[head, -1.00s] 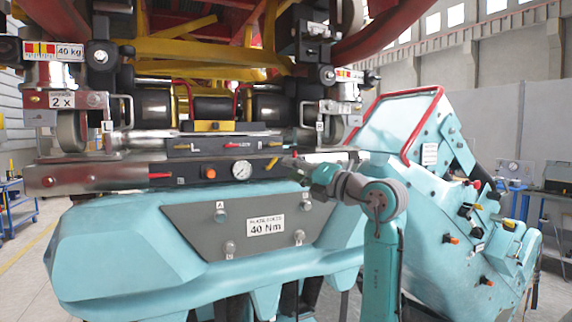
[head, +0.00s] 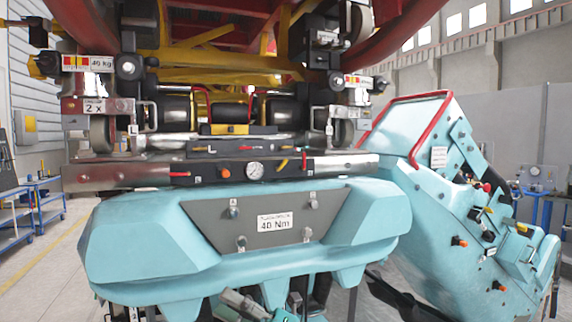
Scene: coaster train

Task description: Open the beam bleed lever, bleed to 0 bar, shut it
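A metal beam (head: 115,175) crosses the front of the machine above a teal housing (head: 150,240). On its dark panel are a round white pressure gauge (head: 255,171), an orange button (head: 224,173), a red lever (head: 180,174) left of it and a yellow lever (head: 283,165) right of the gauge. The yellow lever is tilted up to the right. A red upright handle (head: 304,162) is at the panel's right end. The lever labels and gauge needle are too small to read. My gripper is not clearly visible; nothing of my arm is at the levers.
A grey plate (head: 205,222) marked 40 Nm is on the housing. A teal cabinet (head: 450,205) with a red rail (head: 417,100) stands at right. Red and yellow structure hangs overhead. A blue cart (head: 45,203) stands at left beside open floor.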

